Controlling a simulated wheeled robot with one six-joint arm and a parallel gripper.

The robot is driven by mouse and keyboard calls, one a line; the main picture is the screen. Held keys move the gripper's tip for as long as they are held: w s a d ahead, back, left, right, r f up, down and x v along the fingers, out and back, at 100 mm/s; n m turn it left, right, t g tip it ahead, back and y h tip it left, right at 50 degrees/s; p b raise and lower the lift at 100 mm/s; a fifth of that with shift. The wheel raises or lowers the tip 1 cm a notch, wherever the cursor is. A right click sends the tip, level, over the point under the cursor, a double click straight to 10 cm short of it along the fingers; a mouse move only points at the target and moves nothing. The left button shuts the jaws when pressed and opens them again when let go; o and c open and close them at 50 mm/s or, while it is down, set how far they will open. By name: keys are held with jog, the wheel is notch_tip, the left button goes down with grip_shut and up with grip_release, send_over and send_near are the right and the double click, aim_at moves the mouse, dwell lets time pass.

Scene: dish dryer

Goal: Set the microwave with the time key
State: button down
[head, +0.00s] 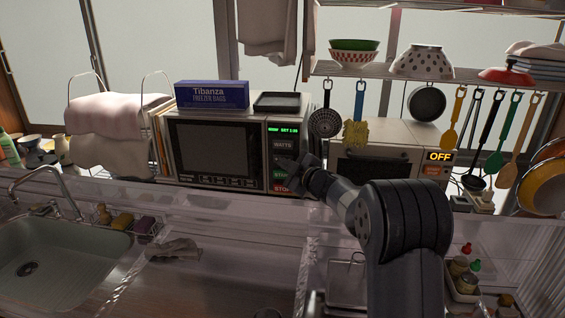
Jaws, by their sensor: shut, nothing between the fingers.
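The microwave (215,148) stands on the shelf behind the counter, its dark door facing me. Its control panel (284,140) is on the right side, with a small green display that seems to read "SET" and a time. Below the display is a grey key (283,145) marked with small text, which may be "MINUTE". A green key and a red "STOP" key sit lower down, partly covered by my gripper. My gripper (292,172) is shut and empty, with its fingertips in front of the lower panel. I cannot tell whether it touches a key.
A blue freezer bag box (211,94) and a dark tray (277,101) lie on the microwave. To the right stands the dish dryer (385,160) with an "OFF" sign, with utensils hanging above it. A clear ledge (230,205) runs in front. The sink (60,255) is at left.

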jog(key=shift+s+a+b, duration=0.15)
jog(key=shift+s+b, duration=0.3)
jog(key=shift+s, duration=0.5)
jog(key=s+b, duration=0.1)
jog(key=s, duration=0.1)
jog(key=s+a+b, duration=0.1)
jog(key=s, duration=0.2)
dwell(0.5)
jog(key=shift+s+a+b, duration=0.2)
jog(key=shift+s+b, duration=0.55)
jog(key=shift+s, duration=0.2)
jog(key=shift+s+a+b, duration=0.2)
jog(key=shift+s+b, duration=0.5)
jog(key=shift+s, duration=0.2)
jog(key=shift+w, duration=0.15)
